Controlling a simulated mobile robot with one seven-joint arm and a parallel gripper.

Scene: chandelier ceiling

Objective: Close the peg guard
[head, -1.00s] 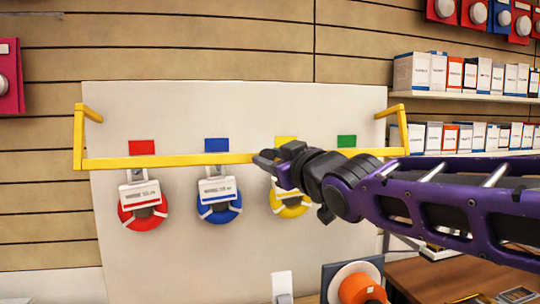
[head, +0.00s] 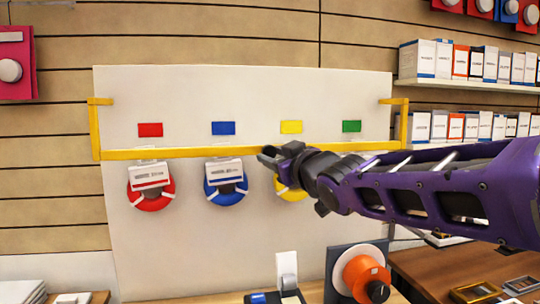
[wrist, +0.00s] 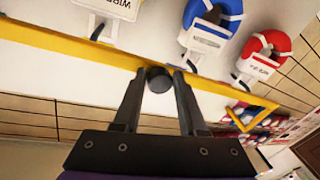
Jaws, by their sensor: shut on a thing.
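The peg guard is a yellow bar frame (head: 180,153) across a white panel, with a short arm at each end. Its long bar runs just below the coloured labels and across the tops of the hanging spools. My gripper (head: 270,155) is at the bar right of its middle, in front of the yellow spool (head: 287,188). A red spool (head: 150,190) and a blue spool (head: 226,185) hang behind the bar.
Red, blue, yellow and green labels mark the panel (head: 240,235); no spool shows under green, where my arm covers. Boxes stand on shelves (head: 470,85) at the right. An orange-knobbed device (head: 362,275) stands below on a counter.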

